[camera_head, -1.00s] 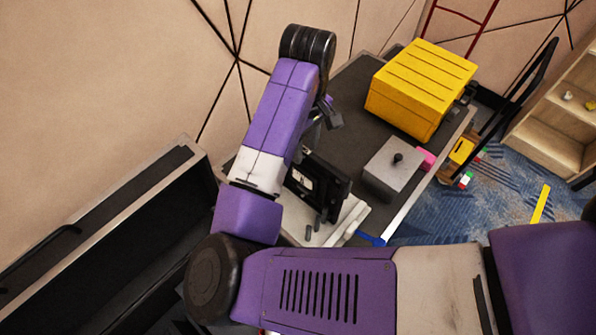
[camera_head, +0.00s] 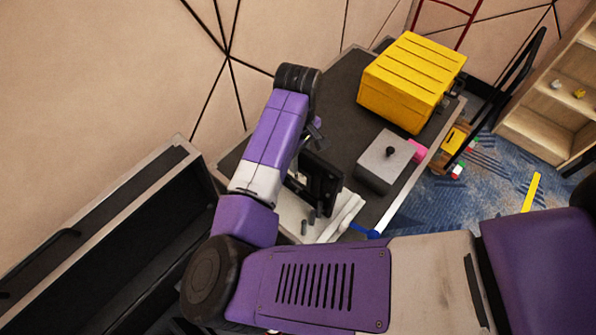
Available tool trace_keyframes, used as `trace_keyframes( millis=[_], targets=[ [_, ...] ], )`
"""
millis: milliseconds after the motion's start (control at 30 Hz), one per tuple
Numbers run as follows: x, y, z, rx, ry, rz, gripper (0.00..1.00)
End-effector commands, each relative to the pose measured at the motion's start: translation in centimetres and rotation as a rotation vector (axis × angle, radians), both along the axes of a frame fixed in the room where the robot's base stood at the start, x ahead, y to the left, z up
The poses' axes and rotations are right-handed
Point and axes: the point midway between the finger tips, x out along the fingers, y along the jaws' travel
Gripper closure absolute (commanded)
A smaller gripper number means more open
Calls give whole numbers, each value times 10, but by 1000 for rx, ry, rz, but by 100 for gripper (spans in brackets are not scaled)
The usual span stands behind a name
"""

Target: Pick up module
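A black square module (camera_head: 322,184) with a frame-like edge stands upright on a pale stand (camera_head: 318,228) on the dark table. My purple arm reaches over the table from the front and hides the module's left side. My gripper (camera_head: 315,138) is partly in view beyond the forearm, above and behind the module. The fingers are small, dark and mostly hidden by the arm, so I cannot tell whether they are open or touching the module.
A grey box with a black knob (camera_head: 383,162) and a yellow case (camera_head: 410,85) stand on the table (camera_head: 338,100) to the right. A pink block (camera_head: 417,151) lies by the table edge. A long open black case (camera_head: 120,240) is at the left. A wooden shelf (camera_head: 550,115) stands at far right.

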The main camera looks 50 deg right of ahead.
Motion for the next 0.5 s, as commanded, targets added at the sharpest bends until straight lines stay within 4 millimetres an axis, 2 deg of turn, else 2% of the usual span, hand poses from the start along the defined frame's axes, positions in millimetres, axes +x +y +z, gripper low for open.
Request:
trace_keyframes(
  millis=[33,100,500],
  targets=[
    [0,0,0,0,0,0,88],
    [0,0,0,0,0,0,100],
    [0,0,1,0,0,0,100]
  ],
)
